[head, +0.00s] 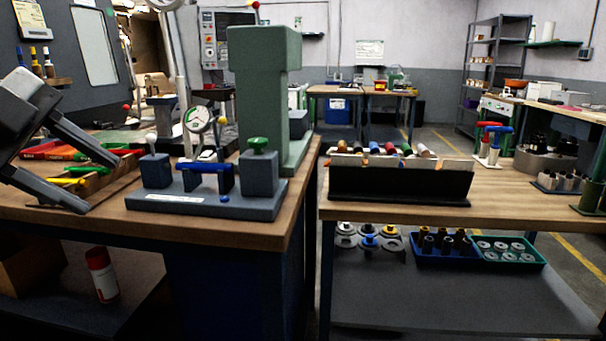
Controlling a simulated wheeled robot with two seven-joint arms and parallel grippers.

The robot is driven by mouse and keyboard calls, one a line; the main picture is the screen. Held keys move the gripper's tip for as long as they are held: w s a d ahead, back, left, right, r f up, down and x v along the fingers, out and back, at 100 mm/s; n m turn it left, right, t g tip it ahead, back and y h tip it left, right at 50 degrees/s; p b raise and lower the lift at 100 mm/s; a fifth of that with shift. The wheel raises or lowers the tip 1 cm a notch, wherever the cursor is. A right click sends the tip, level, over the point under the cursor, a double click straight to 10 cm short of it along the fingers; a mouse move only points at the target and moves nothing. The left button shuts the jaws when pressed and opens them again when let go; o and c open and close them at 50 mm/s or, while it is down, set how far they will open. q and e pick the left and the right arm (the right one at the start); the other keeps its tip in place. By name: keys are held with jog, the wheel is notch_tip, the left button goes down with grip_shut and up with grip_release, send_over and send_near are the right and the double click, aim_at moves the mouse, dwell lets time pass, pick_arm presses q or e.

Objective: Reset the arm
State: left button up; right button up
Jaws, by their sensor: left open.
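My left gripper (88,170) comes in from the left edge of the head view. Its two dark fingers are spread apart, with one high and one low, and nothing is held between them. It is above the left end of the left workbench (296,208), in front of the tray of coloured-handled tools (97,184). The grey gauge fixture (205,200) with a blue bar and a round dial (198,119) stands to the right of the gripper, apart from it. My right gripper does not show.
A tall green block-shaped stand (262,95) rises behind the fixture. A gap separates the left bench from the right bench (500,200), which carries a black rack (400,184). A lower shelf holds blue and green trays (470,262). A red-capped can (102,275) stands below left.

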pick_arm(q)
jog(key=w+a+f+n+t+h+p, duration=0.1)
jog(key=w+f+n+t+p, duration=0.1)
jog(key=f+n+t, duration=0.6)
jog(key=w+f+n+t+h+p, duration=0.1)
jog(key=w+f+n+t+p, duration=0.15)
jog(key=f, duration=0.95)
jog(key=s+d+f+n+g+y+p, duration=0.1)
jog(key=s+d+f+n+g+y, duration=0.1)
jog(key=s+d+f, duration=0.4)
jog(key=s+d+f+n+g+y+p, duration=0.2)
jog(key=s+d+f+n, duration=0.4)
jog(key=f, duration=0.6)
jog(key=shift+s+d+g+y, duration=0.45)
jog(key=shift+s+d+y, duration=0.35)
jog(key=shift+y, duration=0.3)
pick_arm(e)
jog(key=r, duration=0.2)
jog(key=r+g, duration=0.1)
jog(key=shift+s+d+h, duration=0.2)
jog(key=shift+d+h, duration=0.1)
pick_arm(q)
jog(key=shift+a+n, duration=0.15)
jog(key=shift+n, duration=0.1)
